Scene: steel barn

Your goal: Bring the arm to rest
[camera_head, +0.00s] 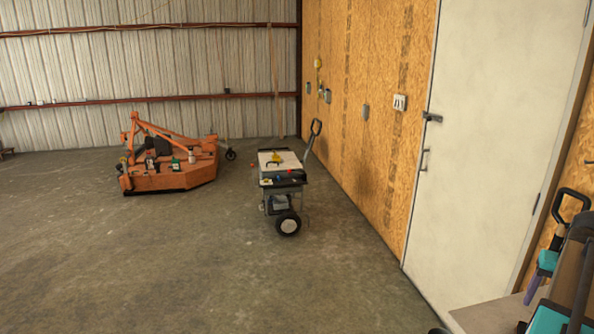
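My gripper is not in view, and I cannot make out my arm for certain in the head view. The task names no other object.
A wheeled cart (283,184) with small items on top stands mid-floor near the plywood wall (365,60). An orange mower deck (165,180) sits behind left. A white door (497,140) is at right, near dark and teal items (548,262). The concrete floor (190,265) is clear ahead.

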